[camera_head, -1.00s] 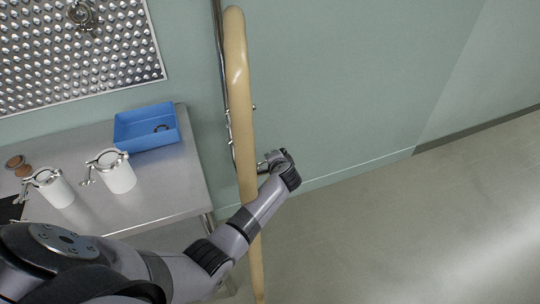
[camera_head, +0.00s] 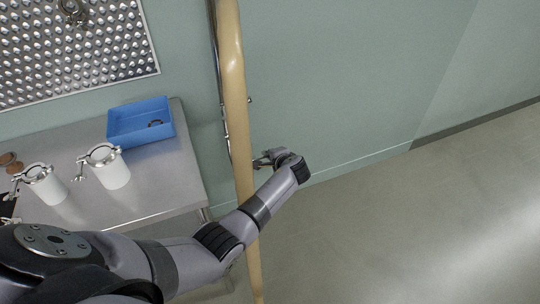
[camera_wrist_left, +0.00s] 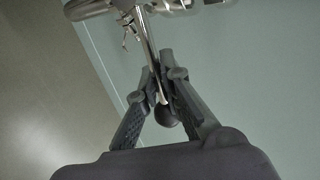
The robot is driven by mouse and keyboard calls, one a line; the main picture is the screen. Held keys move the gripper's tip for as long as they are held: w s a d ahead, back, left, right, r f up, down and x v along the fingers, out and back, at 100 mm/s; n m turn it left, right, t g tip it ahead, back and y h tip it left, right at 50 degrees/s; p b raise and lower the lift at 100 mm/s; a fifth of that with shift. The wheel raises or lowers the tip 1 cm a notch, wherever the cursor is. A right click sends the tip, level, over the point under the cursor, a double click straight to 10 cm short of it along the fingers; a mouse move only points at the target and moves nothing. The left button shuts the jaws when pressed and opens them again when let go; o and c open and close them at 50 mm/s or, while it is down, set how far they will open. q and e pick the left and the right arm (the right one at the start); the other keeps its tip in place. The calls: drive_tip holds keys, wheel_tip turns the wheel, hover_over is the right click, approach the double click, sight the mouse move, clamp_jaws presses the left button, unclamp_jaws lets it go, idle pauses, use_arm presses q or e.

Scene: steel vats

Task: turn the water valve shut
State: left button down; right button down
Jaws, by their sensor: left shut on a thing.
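The water valve's thin metal lever (camera_wrist_left: 151,55) with a dark ball end (camera_wrist_left: 165,117) shows in the left wrist view. It runs down from a shiny steel fitting (camera_wrist_left: 175,5) at the top edge. My left gripper (camera_wrist_left: 160,78) is shut on the lever, with the ball end between its fingers. In the head view my left gripper (camera_head: 262,160) is at the wall, just right of the beige hose (camera_head: 236,95), which hides part of the valve. My right gripper is not in view.
A steel table (camera_head: 160,190) at the left bears a blue bin (camera_head: 140,137) and two white vessels with clamps (camera_head: 112,172). A dimpled steel panel (camera_head: 80,45) hangs above. A steel pipe (camera_head: 219,85) runs behind the hose. The floor at the right is clear.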

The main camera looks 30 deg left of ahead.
use_arm(q)
drive_tip(key=c, duration=1.7)
unclamp_jaws()
drive_tip(key=v, duration=1.2)
drive_tip(key=shift+w, duration=0.1)
drive_tip(key=s+d+f+g+h, duration=0.1)
drive_tip(key=s+f+h, duration=0.1)
drive_tip(key=s+f, duration=0.7)
drive_tip(key=s+d+f+g+h, duration=0.15)
drive_tip(key=s+f, duration=0.25)
drive_tip(key=f, duration=0.9)
drive_tip(key=s+d+f+g+h, duration=0.1)
drive_tip(key=s+f+h, duration=0.1)
drive_tip(key=s+f, duration=0.7)
drive_tip(key=s+f+n+g+h, duration=0.1)
drive_tip(key=s+f, duration=0.3)
drive_tip(key=s, duration=0.6)
drive_tip(key=s+a+f+n+g+h, duration=0.1)
drive_tip(key=s+f, duration=0.4)
drive_tip(key=s, duration=0.5)
drive_tip(key=s+a+f+n+g+h, duration=0.1)
drive_tip(key=s+f+n, duration=0.2)
drive_tip(key=s, duration=0.7)
wheel_tip(320, 180, down, 2)
drive_tip(key=shift+s+f+n, duration=0.1)
drive_tip(key=shift+n, duration=0.2)
